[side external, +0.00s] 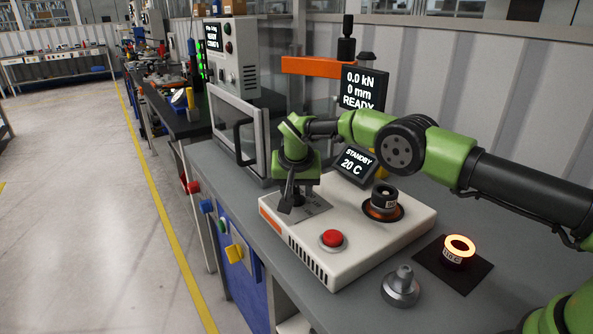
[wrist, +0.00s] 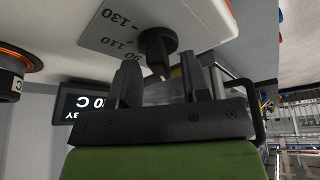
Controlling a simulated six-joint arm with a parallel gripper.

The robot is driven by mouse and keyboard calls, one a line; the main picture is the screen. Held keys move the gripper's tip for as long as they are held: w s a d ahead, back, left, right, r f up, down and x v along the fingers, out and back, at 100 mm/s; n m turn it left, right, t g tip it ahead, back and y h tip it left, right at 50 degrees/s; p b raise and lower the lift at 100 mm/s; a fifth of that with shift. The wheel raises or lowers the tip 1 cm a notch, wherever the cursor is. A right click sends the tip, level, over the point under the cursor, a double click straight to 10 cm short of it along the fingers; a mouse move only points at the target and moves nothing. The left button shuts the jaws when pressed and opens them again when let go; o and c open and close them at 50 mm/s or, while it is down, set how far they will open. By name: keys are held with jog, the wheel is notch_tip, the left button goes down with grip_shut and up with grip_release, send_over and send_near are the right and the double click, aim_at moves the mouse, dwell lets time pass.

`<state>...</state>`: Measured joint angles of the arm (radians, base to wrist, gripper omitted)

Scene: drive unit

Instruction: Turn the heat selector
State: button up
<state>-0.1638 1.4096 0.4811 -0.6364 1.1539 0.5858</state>
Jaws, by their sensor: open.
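The heat selector (wrist: 157,45) is a black knob on a light panel, with a scale whose readable marks include 90, 110 and 130. It shows in the wrist view just beyond my fingertips, roughly between them. My gripper (wrist: 158,66) is open, one finger on each side of the knob's line; I cannot tell whether either finger touches it. In the side view my gripper (side external: 290,195) points down at the left part of the white heater unit (side external: 365,236), and the knob is hidden or too dark to separate from the fingers.
The unit's display (side external: 357,165) reads STANDBY 20 C. A red button (side external: 333,238) is near the gripper, and a dark ring part (side external: 384,198) sits on the unit. A glowing ring (side external: 458,247) lies on a black pad at right. A metal flanged part (side external: 402,287) stands in front.

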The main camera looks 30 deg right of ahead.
jog(key=v, duration=0.9)
